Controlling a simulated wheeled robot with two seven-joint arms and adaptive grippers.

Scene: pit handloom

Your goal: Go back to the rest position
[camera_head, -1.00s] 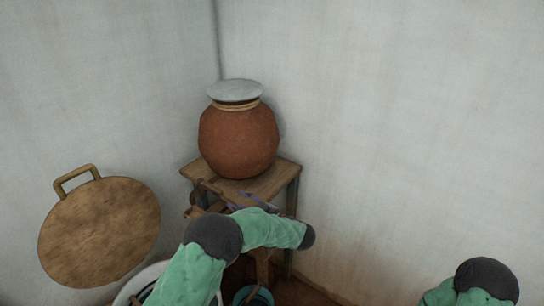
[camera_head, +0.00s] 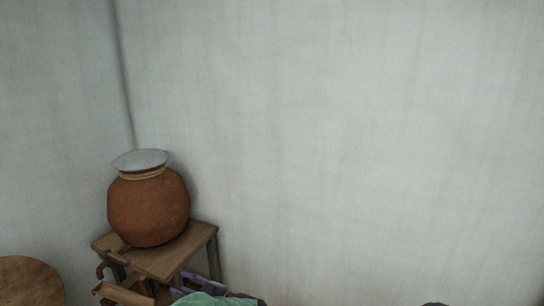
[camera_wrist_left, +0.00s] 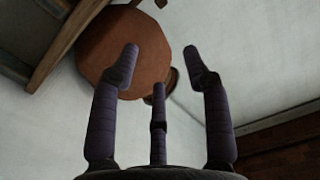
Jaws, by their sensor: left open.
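My left gripper (camera_head: 195,285) shows at the bottom edge of the head view, just below and right of a small wooden stand. Only parts of its purple-grey fingers show there, above the green sleeve of my left arm. In the left wrist view the gripper (camera_wrist_left: 160,62) has its three fingers spread, with nothing between them. My right gripper is not in view.
A red clay pot (camera_head: 148,208) with a pale lid stands on the wooden stand (camera_head: 165,262) in the corner. A round wooden board (camera_head: 28,283) is cut off at the lower left. The plain wall (camera_head: 360,130) fills the right side.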

